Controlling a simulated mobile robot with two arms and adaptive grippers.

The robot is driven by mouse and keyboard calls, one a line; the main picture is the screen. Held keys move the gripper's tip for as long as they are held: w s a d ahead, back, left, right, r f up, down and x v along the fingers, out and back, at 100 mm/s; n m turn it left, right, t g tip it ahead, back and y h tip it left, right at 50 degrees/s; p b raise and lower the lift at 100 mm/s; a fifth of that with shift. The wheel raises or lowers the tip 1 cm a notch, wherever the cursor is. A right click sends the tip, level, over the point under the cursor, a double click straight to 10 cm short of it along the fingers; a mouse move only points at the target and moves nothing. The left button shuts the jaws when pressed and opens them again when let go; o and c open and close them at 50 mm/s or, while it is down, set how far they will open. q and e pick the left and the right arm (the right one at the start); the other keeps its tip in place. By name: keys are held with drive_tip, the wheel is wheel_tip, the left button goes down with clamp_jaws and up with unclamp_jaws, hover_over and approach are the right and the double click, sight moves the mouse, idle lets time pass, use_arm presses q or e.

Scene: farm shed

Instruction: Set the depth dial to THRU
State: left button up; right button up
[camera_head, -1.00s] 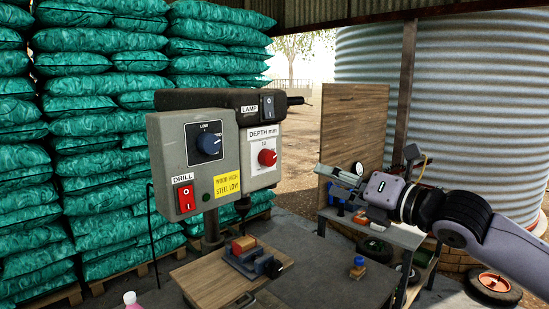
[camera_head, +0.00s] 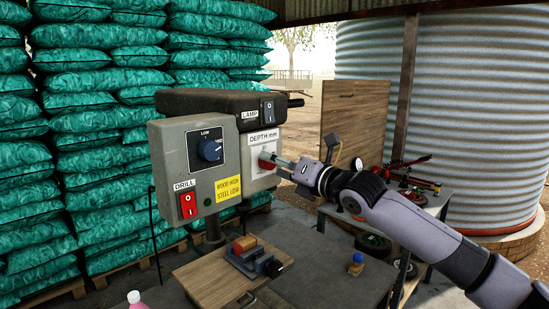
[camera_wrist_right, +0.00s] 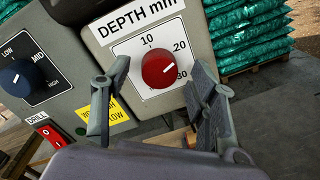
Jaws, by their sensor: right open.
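The red depth dial (camera_head: 267,160) is on the white DEPTH mm panel (camera_head: 263,141) of the grey drill head. In the right wrist view the dial (camera_wrist_right: 160,68) shows larger, with marks 10, 20 and 30 around it. I see no THRU mark; the lower part of the scale is hidden. My right gripper (camera_head: 276,162) is at the panel, its fingers open to either side of the dial in the wrist view (camera_wrist_right: 160,82). I cannot tell whether they touch it. My left gripper is not in view.
A blue speed knob (camera_head: 210,149) and a red DRILL switch (camera_head: 187,205) are left of the panel. A LAMP switch (camera_head: 268,109) is above it. A vise (camera_head: 252,258) stands on the wooden board below.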

drive_tip(key=shift+w+a, duration=0.45)
drive_tip(key=shift+w, duration=0.05)
drive_tip(key=shift+c, duration=0.3)
drive_tip(key=c, duration=1.1)
